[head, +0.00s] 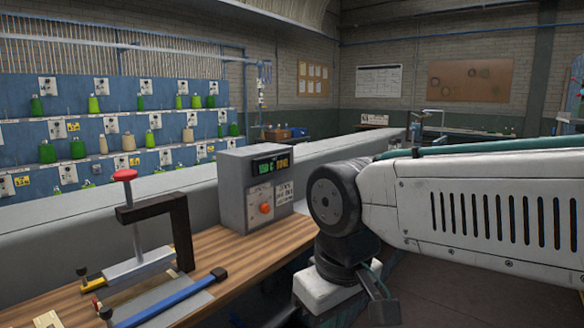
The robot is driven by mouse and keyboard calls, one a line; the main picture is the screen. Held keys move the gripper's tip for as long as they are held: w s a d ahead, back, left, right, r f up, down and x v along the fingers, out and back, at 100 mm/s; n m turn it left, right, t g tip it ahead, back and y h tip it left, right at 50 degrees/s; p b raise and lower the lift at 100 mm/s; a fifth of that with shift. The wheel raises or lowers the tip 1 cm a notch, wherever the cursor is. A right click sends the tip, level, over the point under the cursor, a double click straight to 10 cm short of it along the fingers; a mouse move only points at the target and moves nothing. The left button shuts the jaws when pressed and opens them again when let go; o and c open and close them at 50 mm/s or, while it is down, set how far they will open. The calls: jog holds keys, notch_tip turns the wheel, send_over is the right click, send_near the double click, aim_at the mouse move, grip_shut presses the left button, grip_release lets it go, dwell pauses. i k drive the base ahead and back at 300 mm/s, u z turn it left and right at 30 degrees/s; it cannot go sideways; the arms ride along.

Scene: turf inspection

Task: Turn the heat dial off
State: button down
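The heat dial (265,208) is a small orange-red knob on the front of a grey control box (232,190). The box stands at the back right of the wooden bench and has a lit display (270,164) with green and orange characters. The dial's pointer position is too small to read. My gripper (379,302) seems to be the dark part at the end of my white arm, low and to the right of the box, apart from the dial. My wrist hides much of it, and its opening does not show.
A clamp-like press with a red knob (125,175) stands on the wooden bench (225,252), left of the box. A blue-handled bar (172,298) lies in front of it. A long grey ledge runs behind. Racks of green and tan cones line the left wall.

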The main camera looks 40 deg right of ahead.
aim_at(265, 209)
jog(key=z, duration=0.6)
jog(key=i, duration=0.4)
jog(key=z, duration=0.6)
jog(key=i, duration=1.15)
jog(key=u, duration=0.7)
